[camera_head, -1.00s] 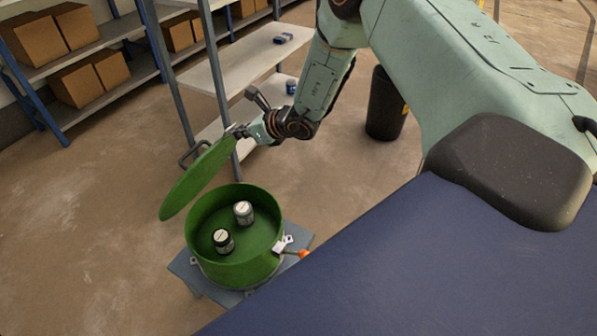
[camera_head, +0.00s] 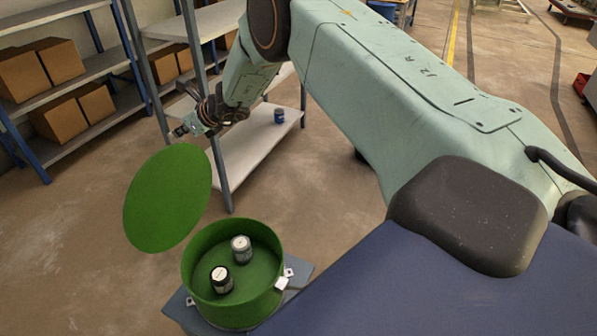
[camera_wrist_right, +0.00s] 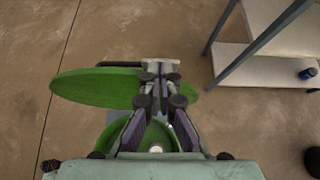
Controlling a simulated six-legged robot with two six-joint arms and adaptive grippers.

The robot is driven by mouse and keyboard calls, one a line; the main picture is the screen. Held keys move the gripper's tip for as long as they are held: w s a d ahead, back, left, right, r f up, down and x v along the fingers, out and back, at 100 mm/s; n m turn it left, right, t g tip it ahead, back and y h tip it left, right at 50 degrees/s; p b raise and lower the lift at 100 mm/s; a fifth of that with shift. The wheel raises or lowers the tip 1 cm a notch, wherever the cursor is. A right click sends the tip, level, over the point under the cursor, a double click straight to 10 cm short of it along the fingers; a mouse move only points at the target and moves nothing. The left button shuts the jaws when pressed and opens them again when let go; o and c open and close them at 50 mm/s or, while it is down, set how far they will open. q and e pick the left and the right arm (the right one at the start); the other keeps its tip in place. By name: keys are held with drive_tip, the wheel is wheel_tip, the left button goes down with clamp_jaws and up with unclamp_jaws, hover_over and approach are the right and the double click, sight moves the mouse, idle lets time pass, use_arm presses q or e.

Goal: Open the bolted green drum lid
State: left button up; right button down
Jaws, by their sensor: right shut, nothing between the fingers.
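The round green lid (camera_head: 167,198) is tilted steeply up to the left of and above the drum opening. My right gripper (camera_head: 186,130) is just above the lid's upper edge. In the right wrist view the shut fingertips (camera_wrist_right: 160,78) overlap the lid (camera_wrist_right: 95,88); I cannot tell whether they touch it. The drum (camera_wrist_right: 155,138) shows partly behind the fingers. My left gripper is out of view.
A shelf rack (camera_head: 260,140) stands behind the lid, with a blue can (camera_head: 279,116) on it. Blue racks with cardboard boxes (camera_head: 55,62) stand at the far left. Metal latch brackets (camera_head: 283,284) sit on the drum's side. The floor left of the lid is clear.

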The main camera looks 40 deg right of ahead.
drive_tip(key=w, duration=0.1)
drive_tip(key=w+a, duration=0.1)
drive_tip(key=w, duration=0.1)
drive_tip(key=shift+w+p, duration=0.1)
drive_tip(key=shift+p, duration=0.2)
drive_tip(key=shift+w+a, duration=0.35)
drive_tip(key=shift+w, duration=0.3)
drive_tip(key=shift+s+r, duration=0.1)
drive_tip(key=shift+d, duration=0.1)
